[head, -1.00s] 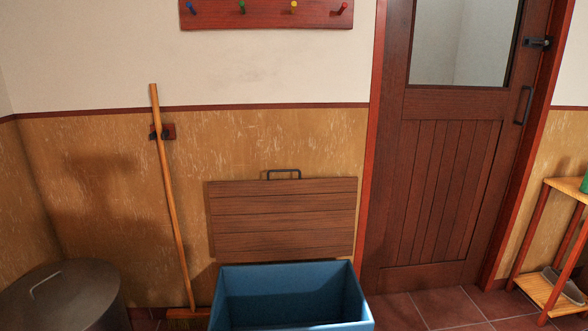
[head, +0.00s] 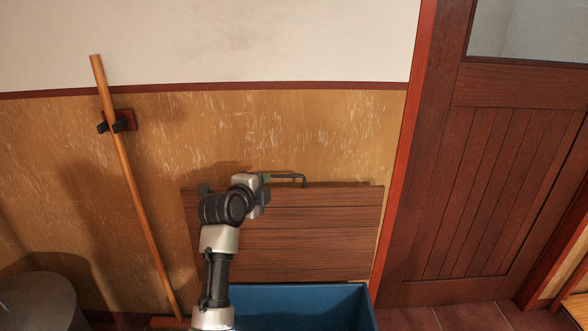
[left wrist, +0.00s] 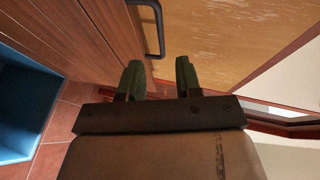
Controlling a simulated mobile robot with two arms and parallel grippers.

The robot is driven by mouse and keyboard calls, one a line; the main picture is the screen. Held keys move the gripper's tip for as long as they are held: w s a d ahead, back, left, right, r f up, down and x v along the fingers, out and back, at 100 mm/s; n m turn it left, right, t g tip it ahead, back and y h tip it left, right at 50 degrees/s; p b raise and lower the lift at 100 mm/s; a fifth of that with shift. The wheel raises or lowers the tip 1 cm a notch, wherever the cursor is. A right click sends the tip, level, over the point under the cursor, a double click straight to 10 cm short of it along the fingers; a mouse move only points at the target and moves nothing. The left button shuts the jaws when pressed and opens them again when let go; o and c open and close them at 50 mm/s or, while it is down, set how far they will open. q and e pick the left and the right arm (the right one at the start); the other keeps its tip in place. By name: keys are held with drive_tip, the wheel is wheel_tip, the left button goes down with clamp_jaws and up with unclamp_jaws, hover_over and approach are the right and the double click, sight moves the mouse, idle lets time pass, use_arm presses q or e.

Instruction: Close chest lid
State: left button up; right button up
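The chest lid (head: 310,235) is a dark brown plank panel standing upright, open, against the wall behind the blue chest (head: 345,300). A dark bar handle (head: 292,178) sticks up from the lid's top edge. My left gripper (head: 267,184) is at the lid's top edge, by the left end of the handle, and hides part of it. In the left wrist view its two green-padded fingers (left wrist: 160,78) are apart with nothing between them. The handle (left wrist: 157,30) lies just beyond the fingertips, toward the left. My right gripper is not in view.
A broom (head: 130,180) leans on the wall at left, held by a wall clip (head: 118,122). A round grey bin (head: 42,302) stands at lower left. A brown door (head: 490,190) is at right. Part of a wooden shelf (head: 572,285) shows at far right.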

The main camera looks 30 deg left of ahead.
sight(280, 176)
use_arm(q)
drive_tip(key=b+x, duration=0.1)
drive_tip(key=x, duration=0.9)
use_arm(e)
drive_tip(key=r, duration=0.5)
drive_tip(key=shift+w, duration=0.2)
use_arm(q)
clamp_jaws()
